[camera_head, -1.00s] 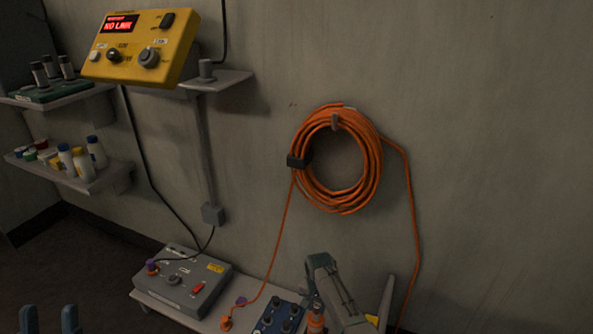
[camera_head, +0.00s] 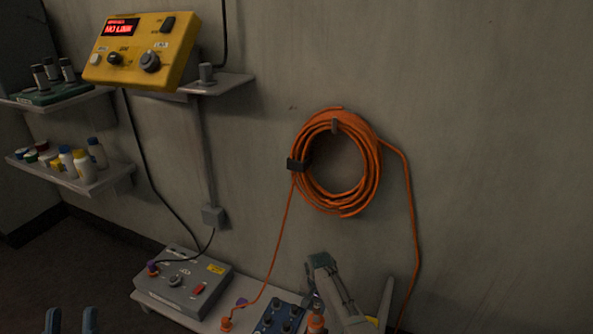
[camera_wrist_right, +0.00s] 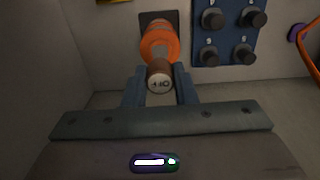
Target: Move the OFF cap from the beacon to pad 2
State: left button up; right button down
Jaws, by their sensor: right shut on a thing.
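The OFF cap (camera_wrist_right: 160,82) is a small brown cylinder with pale lettering on its end face. In the right wrist view it sits in line with the orange beacon (camera_wrist_right: 158,42) and looks to be touching it. My right gripper (camera_wrist_right: 159,76) is shut on the cap, one blue finger on each side. In the head view the right gripper (camera_head: 316,300) is beside the beacon (camera_head: 316,321), partly hidden by its own links. My left gripper (camera_head: 71,320) is open and empty at the bottom left edge. I cannot make out pad 2.
A blue board (camera_wrist_right: 228,30) with several dark knobs is right beside the beacon. A grey control box (camera_head: 183,283) stands on the low shelf (camera_head: 245,303). An orange cable coil (camera_head: 337,160) hangs on the wall, and its line runs down to the shelf. A yellow panel reads NO LINK (camera_head: 141,50).

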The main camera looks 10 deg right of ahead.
jog(key=shift+r+p, duration=0.35)
jog(key=shift+p, duration=0.05)
pick_arm(q)
notch_tip(320, 180, down, 8)
jog(key=w+n+g, duration=0.1)
jog(key=g, duration=0.4)
jog(key=shift+w+f+g+y+p, duration=0.25)
jog(key=shift+w+g+y+p, duration=0.1)
jog(key=shift+g+y+p, duration=0.1)
pick_arm(e)
jog(key=shift+r, duration=0.4)
dwell(0.5)
